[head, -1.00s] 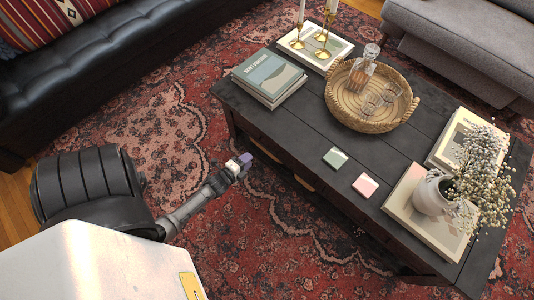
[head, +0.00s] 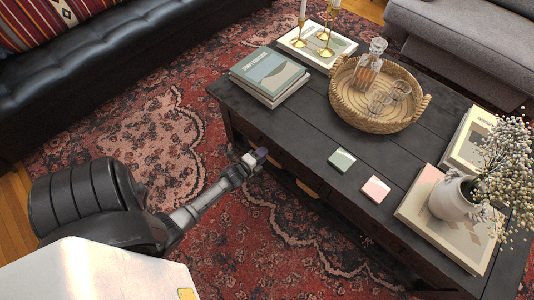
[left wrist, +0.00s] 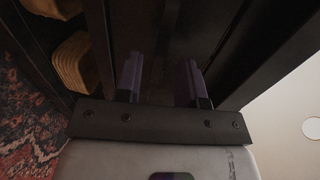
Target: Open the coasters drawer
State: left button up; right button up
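The black coffee table (head: 300,128) has a dark front under its top, where the drawer fronts are hard to make out. I cannot tell the coasters drawer's outline or handle in the shadow. My left gripper (head: 258,154) is at the table's front, toward its left end and just below the top's edge. In the left wrist view my left gripper (left wrist: 160,82) has its two purple-padded fingers apart, facing dark wood. Nothing is clearly held between them. A green coaster (head: 341,160) and a pink coaster (head: 376,188) lie on the tabletop. My right gripper is out of view.
On top are books (head: 268,78), a wicker tray (head: 345,112) with a decanter and glasses, candlesticks, and a vase (head: 452,198) of flowers. Open rug (head: 150,130) lies in front.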

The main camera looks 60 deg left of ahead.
pick_arm(q)
jog(key=shift+b+x, duration=0.6)
jog(key=shift+x, duration=1)
jog(key=shift+c, duration=0.5)
grip_shut()
